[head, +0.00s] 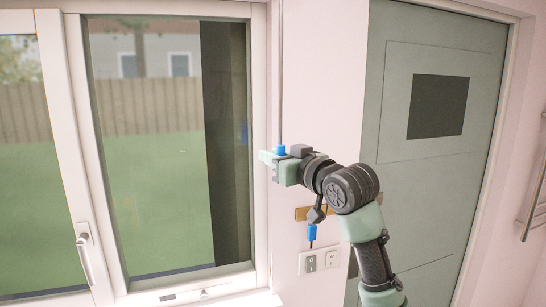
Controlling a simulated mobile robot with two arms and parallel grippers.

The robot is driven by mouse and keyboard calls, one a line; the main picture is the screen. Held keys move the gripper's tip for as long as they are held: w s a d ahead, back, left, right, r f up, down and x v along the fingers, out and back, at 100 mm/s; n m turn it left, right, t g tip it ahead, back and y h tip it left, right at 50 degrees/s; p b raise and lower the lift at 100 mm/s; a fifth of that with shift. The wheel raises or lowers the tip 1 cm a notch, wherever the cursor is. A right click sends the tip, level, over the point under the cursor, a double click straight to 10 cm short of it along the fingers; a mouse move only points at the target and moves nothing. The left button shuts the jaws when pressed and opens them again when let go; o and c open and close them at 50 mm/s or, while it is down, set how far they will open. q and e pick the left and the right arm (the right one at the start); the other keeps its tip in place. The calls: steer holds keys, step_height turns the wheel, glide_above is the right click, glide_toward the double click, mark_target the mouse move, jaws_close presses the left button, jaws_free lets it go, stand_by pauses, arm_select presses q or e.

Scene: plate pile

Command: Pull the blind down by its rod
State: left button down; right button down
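A thin grey rod (281,70) hangs upright in front of the wall strip between the window and the door. Its top runs out of the picture. A blue piece (280,150) shows at its lower end, right at my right gripper (268,158). The gripper points left, and its fingers overlap the blue piece in the head view. The frame does not show clearly whether the fingers are closed on it. The blind itself is not seen in this view. My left gripper is not in view.
A white-framed window (160,130) with a handle (84,250) is at left. A grey-green door (430,170) is at right. Below my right gripper are a brown wall bracket (303,213), a second blue piece (311,232) and a switch plate (320,261).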

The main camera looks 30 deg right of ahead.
stand_by(1.3)
step_height(320, 180, down, 45)
steer(key=b, duration=2.5)
steer(key=shift+r, duration=0.15)
steer(key=c, duration=1.3)
jaws_free()
steer(key=shift+w, duration=0.15)
steer(key=s+b, duration=0.1)
steer(key=s, duration=0.7)
steer(key=shift+b, duration=0.35)
